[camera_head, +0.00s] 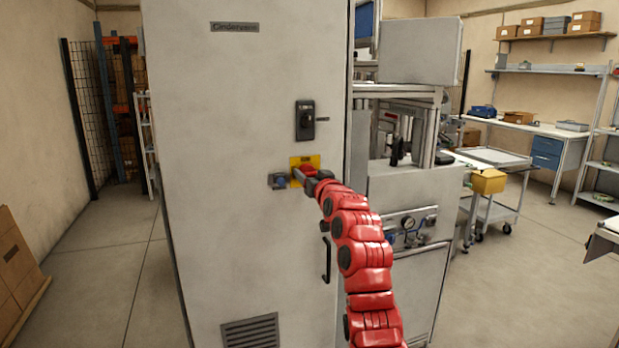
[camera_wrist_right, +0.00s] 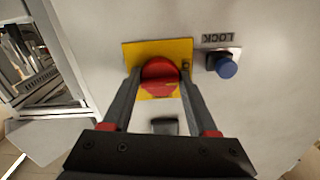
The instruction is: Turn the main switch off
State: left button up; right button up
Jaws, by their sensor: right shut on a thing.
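The main switch is a red rotary knob (camera_wrist_right: 160,77) on a yellow plate (camera_wrist_right: 136,50), mounted on the front of a tall grey cabinet (camera_head: 240,110). In the head view the yellow plate (camera_head: 314,160) shows around my right gripper (camera_head: 303,176), which covers part of the red knob (camera_head: 307,169). In the right wrist view my right gripper (camera_wrist_right: 160,85) has one finger on each side of the red knob and is shut on it. The knob's exact angle is hard to read. My left gripper is in neither view.
A blue button (camera_wrist_right: 227,68) with a LOCK label sits beside the plate. A black handle switch (camera_head: 305,120) is above it and a door handle (camera_head: 326,260) below. A machine (camera_head: 410,190) stands to the right. Open floor (camera_head: 95,290) lies to the left.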

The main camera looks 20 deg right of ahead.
jog(key=shift+f, duration=0.2)
jog(key=o, duration=1.4)
jog(key=shift+w, duration=0.1)
jog(key=shift+r, duration=0.1)
jog(key=shift+s, duration=0.4)
jog(key=s, duration=0.5)
jog(key=s+b, duration=0.1)
jog(key=s, duration=0.5)
jog(key=s+b, duration=0.1)
jog(key=s, duration=0.4)
jog(key=shift+s+d, duration=0.25)
jog(key=shift+s, duration=0.1)
jog(key=shift+w, duration=0.1)
